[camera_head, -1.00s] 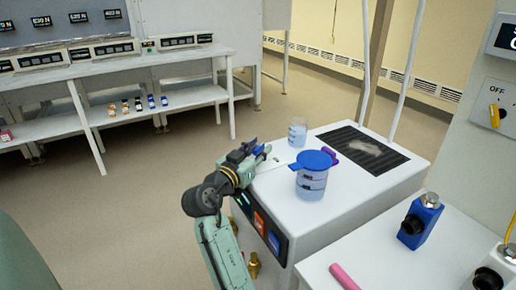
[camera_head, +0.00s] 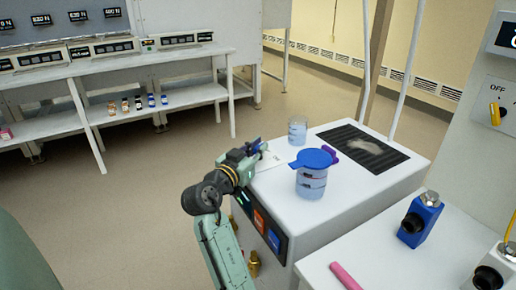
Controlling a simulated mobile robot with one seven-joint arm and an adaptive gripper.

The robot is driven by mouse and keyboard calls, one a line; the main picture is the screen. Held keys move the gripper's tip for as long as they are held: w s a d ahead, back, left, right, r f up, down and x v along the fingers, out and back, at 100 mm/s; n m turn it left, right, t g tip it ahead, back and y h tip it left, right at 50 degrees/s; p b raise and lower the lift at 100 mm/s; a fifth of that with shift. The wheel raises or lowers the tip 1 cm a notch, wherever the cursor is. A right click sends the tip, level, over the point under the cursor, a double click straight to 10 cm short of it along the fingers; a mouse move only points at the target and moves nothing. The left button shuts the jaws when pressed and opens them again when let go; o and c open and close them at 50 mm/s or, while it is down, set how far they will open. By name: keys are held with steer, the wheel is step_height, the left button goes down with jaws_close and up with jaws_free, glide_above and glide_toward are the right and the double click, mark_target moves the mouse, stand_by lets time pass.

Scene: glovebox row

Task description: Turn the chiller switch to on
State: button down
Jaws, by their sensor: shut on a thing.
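A yellow switch handle (camera_head: 495,114) is on a grey wall panel (camera_head: 482,129) at the right edge, upright near the label OFF. Whether that panel belongs to the chiller cannot be read. A white bench unit (camera_head: 345,218) stands in the middle, with a dark front panel (camera_head: 258,222) carrying a lit display and orange and blue patches. My gripper (camera_head: 256,148) is at the unit's far left corner, well away from the yellow handle. It is shut on a small blue thing (camera_head: 257,142), mostly hidden by the fingers.
A blue-lidded beaker (camera_head: 312,182) and a clear beaker (camera_head: 297,130) stand on the unit beside a dark grille (camera_head: 362,149). A blue block (camera_head: 420,219) and a pink rod (camera_head: 345,276) are on the right-hand bench (camera_head: 385,268). The floor at left is open.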

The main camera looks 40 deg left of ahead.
steer(key=shift+a+h+b, duration=0.1)
steer(key=shift+h+b, duration=0.2)
steer(key=shift+b, duration=0.05)
steer(key=m+h+b, duration=0.2)
steer(key=m+h, duration=0.1)
steer(key=h, duration=0.1)
steer(key=shift+f+b, duration=0.15)
steer(key=shift+b, duration=0.15)
steer(key=shift+m+g+h+b, duration=0.5)
steer(key=shift+m+h+b, duration=0.7)
steer(key=shift+h, duration=0.8)
steer(key=shift+m+h, duration=0.3)
steer(key=c, duration=1.7)
jaws_free()
